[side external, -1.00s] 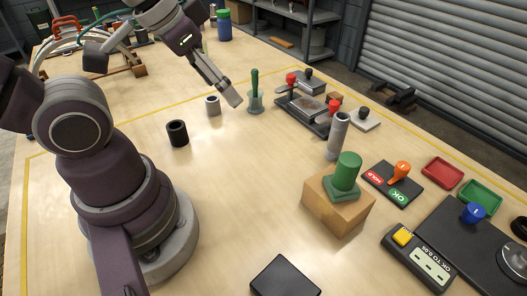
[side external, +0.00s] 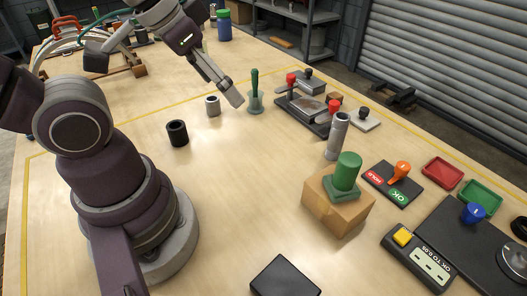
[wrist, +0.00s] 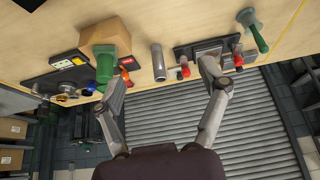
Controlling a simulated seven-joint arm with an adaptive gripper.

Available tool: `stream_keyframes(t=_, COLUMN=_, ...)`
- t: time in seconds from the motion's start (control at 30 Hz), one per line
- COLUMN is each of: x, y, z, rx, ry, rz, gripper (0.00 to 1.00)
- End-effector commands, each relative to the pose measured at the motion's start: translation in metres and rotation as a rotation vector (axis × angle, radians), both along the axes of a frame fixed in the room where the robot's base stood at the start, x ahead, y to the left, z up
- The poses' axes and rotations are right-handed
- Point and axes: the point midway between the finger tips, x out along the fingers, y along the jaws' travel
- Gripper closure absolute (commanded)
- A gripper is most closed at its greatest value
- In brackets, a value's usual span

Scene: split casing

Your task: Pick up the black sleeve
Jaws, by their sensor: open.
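The black sleeve (side external: 177,133) stands upright on the bare table, in front of my arm's base in the side view. It is a short dark hollow cylinder with its open end up. My gripper (side external: 236,99) is above the table, to the right of the sleeve and higher in the picture, well apart from it. In the wrist view my gripper (wrist: 168,80) shows two spread fingers with nothing between them. The black sleeve is not visible in the wrist view.
A green-handled tool in a holder (side external: 255,101), a tall grey cylinder (side external: 337,137) and a cardboard block (side external: 338,205) with a green part (side external: 347,172) stand to the right. Table around the black sleeve is clear.

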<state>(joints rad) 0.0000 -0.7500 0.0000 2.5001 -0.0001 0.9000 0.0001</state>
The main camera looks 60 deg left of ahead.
Motion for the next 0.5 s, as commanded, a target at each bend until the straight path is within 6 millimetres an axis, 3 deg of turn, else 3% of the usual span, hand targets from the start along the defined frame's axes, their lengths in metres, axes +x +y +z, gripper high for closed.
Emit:
stream_keyframes(t=0.27, x=0.0, y=0.001, z=0.0, rx=-0.002, ry=0.003, rz=0.008, gripper=0.22)
stream_keyframes(t=0.33, x=0.004, y=0.009, z=-0.001, rx=-0.016, ry=0.028, rz=0.073, gripper=0.22)
stream_keyframes(t=0.43, x=0.015, y=0.038, z=-0.007, rx=-0.074, ry=0.111, rz=0.308, gripper=0.22)
stream_keyframes(t=0.5, x=0.021, y=0.072, z=-0.016, rx=-0.133, ry=0.183, rz=0.543, gripper=0.22)
